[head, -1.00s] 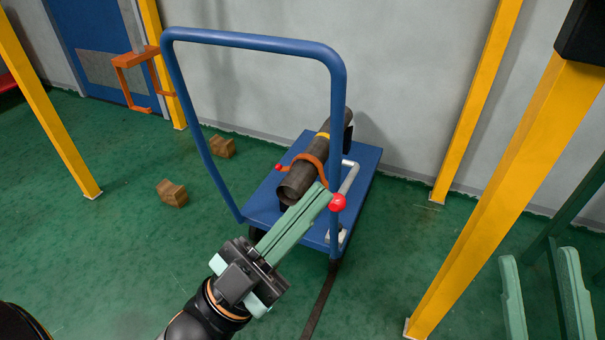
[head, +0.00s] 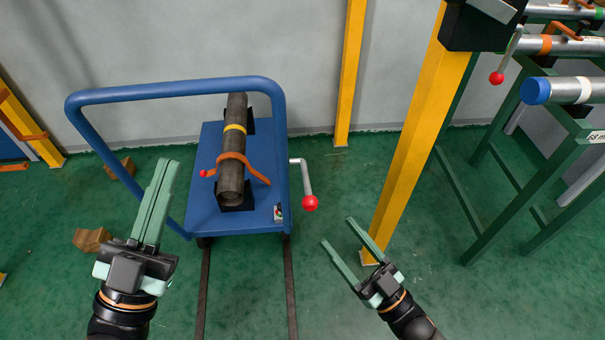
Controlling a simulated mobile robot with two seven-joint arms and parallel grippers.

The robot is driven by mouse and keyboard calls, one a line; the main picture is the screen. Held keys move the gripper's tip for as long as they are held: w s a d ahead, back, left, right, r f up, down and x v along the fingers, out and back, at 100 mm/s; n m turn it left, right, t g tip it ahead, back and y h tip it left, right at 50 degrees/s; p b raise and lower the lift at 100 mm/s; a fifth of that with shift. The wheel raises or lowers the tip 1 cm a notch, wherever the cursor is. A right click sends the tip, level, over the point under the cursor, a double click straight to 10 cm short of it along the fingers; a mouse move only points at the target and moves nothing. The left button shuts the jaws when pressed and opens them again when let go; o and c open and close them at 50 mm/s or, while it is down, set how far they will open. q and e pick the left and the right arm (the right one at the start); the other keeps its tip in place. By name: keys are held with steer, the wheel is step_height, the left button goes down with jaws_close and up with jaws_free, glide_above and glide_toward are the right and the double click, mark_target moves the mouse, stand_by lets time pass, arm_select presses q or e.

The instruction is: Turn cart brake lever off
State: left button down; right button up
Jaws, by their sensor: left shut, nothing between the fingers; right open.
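The blue cart (head: 208,206) stands left of centre with its tall blue push handle facing me. The cart brake lever (head: 306,178) is a grey bent rod with a red ball knob (head: 310,203). It sticks out to the right of the cart deck, and its knob hangs clear of the deck. My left gripper (head: 166,168) is shut and empty, in front of the handle's left side, well left of the lever. My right gripper (head: 337,230) is open and empty, below and to the right of the red knob, apart from it.
A dark pipe (head: 233,143) lies strapped on the cart by an orange clamp (head: 237,158). A yellow post (head: 410,140) stands close to my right gripper. A green rack (head: 540,185) with pipes is at right. Wooden blocks (head: 92,239) lie at left. Two dark tracks cross the floor.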

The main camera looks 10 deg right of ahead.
mark_target(307, 183)
arm_select(q)
steer(key=s+r+m+h, duration=0.1)
steer(key=r+h, duration=0.1)
steer(key=s+r+m+h+b, duration=0.1)
steer(key=s+r+m+h, duration=0.1)
steer(key=shift+s+h, duration=0.25)
steer(key=shift+h, duration=0.05)
arm_select(e)
steer(key=x, duration=1.2)
steer(key=shift+w+a, duration=0.15)
steer(key=shift+a, duration=0.3)
steer(key=shift+f, duration=0.1)
steer(key=shift+c, duration=0.2)
jaws_close()
steer(key=shift+f, duration=0.1)
